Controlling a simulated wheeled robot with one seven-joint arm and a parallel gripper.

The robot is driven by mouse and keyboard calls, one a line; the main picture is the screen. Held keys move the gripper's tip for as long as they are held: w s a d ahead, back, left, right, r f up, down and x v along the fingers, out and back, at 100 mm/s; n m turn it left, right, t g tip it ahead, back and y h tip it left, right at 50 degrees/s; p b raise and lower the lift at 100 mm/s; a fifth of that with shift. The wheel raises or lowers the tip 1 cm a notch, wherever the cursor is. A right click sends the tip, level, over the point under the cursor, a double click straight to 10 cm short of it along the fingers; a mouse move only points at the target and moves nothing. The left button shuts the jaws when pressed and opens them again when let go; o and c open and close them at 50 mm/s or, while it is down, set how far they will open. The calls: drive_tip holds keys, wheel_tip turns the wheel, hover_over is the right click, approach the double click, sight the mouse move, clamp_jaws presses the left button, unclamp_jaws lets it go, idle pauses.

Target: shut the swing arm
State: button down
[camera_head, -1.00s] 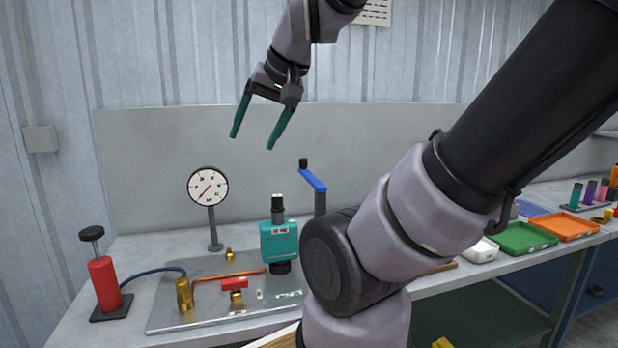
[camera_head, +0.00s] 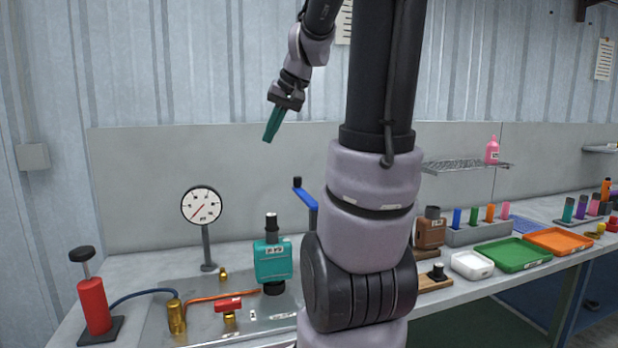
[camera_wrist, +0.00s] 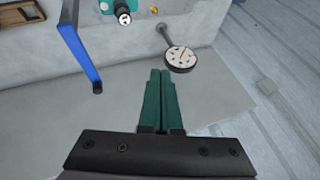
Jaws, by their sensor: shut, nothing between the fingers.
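The swing arm, a blue bar (camera_head: 306,198) with a black knob at its end, stands on an upright post behind the teal block (camera_head: 273,262). My arm hides part of the post's lower end. In the wrist view the blue bar (camera_wrist: 78,48) slants at upper left with its black knob towards me. My gripper (camera_head: 268,138) is shut and empty, with its teal fingers pointing down, above and a little left of the bar. In the wrist view the fingers (camera_wrist: 160,75) lie together, right of the bar and apart from it.
A dial gauge (camera_head: 201,206) stands left of the teal block. A red pump (camera_head: 94,306), a brass fitting (camera_head: 177,317) and a red-handled valve (camera_head: 228,304) are at the front left. Trays (camera_head: 512,254) lie to the right. Air around my gripper is clear.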

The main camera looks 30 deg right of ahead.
drive_tip(key=w+d+f, duration=0.3)
drive_tip(key=d, duration=0.6)
drive_tip(key=w+d+f+t, duration=0.1)
drive_tip(key=w+d+f, duration=0.2)
drive_tip(key=d, duration=0.7)
drive_tip(key=w+d+f, duration=0.3)
drive_tip(key=d, duration=0.6)
hover_over(305, 191)
drive_tip(key=w+d, duration=0.2)
drive_tip(key=d, duration=0.2)
wheel_tip(305, 191, down, 8)
drive_tip(key=shift+w+a+m, duration=0.25)
drive_tip(key=shift+w+m, duration=0.05)
drive_tip(key=shift+a, duration=0.1)
